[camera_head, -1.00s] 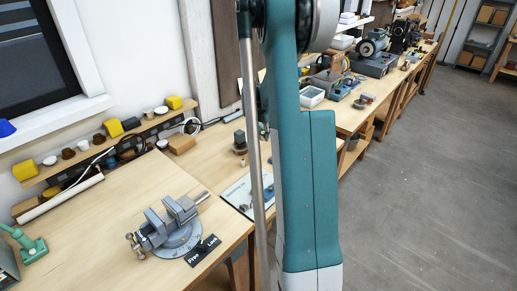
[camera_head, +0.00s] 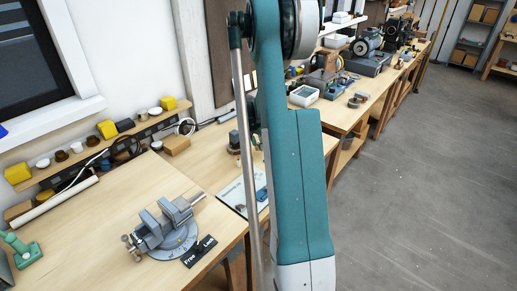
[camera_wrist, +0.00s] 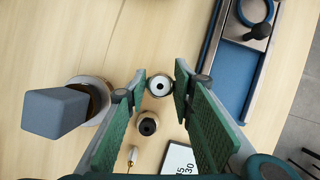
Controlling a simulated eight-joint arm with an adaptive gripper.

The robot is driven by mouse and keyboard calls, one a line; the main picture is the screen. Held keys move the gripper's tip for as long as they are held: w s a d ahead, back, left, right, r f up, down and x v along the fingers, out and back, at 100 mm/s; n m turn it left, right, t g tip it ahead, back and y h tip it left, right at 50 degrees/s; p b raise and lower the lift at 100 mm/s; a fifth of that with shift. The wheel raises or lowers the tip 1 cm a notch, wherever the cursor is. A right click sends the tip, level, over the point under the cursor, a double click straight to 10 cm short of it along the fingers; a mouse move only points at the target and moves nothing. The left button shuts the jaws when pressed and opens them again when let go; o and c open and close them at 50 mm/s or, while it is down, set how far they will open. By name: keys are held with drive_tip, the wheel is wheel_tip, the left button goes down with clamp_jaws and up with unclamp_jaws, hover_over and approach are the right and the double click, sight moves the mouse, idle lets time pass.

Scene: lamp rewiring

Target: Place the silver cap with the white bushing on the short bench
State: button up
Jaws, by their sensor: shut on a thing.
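In the wrist view the silver cap with its white bushing (camera_wrist: 159,86) sits between the fingertips of my gripper (camera_wrist: 161,82). The gripper's green-padded fingers are shut on it. Its dark centre hole faces the camera. A light wooden bench top (camera_wrist: 60,35) lies beneath. In the head view my arm hides the gripper and the cap. I cannot tell which bench there is the short bench.
In the wrist view a dark-centred round fitting (camera_wrist: 148,124), a small brass-and-white piece (camera_wrist: 132,155) and a printed card (camera_wrist: 178,160) lie near the fingers. A grey block (camera_wrist: 55,113) stands left, a blue tray (camera_wrist: 232,80) right. The head view shows a vise (camera_head: 163,228).

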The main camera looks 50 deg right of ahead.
sight(258, 145)
drive_tip(key=shift+f, duration=1.6)
drive_tip(key=shift+f, duration=0.15)
drive_tip(key=o, duration=1)
drive_tip(key=shift+c, duration=0.2)
drive_tip(key=v, duration=1.2)
drive_tip(key=shift+r, duration=0.2)
